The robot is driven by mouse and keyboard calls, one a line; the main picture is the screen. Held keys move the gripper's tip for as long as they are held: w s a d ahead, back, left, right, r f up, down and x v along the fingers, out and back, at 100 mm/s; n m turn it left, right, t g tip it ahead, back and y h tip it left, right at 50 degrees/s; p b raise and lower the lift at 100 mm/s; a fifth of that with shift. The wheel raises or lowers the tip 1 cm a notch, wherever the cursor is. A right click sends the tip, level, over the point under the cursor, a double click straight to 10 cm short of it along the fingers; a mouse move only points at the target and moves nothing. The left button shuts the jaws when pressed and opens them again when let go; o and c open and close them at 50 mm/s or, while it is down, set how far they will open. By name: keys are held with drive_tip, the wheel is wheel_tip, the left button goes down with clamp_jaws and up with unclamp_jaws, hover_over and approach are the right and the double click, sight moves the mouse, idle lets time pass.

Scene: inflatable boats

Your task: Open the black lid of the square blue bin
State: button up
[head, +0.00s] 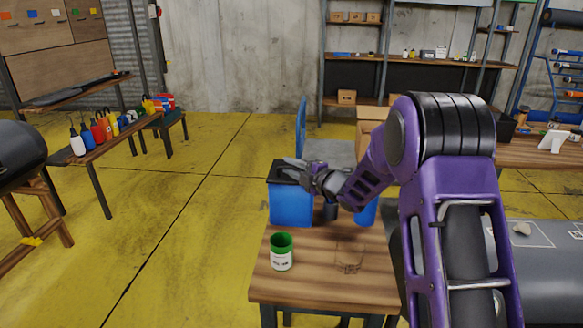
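The square blue bin (291,206) stands upright at the back left of a small wooden table. Its black lid (278,171) lies across the top and looks closed. My gripper (293,171) reaches in from the right, with its fingers over the right part of the lid. I cannot tell whether the fingers touch the lid or how far apart they are. The gripper and wrist hide part of the lid.
A green and white can (281,253) stands in front of the bin on the wooden table (325,287). A blue object (366,214) is partly hidden behind my arm. A blue chair (302,127) is behind the table. Yellow floor to the left is open.

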clamp_jaws()
idle(1.4)
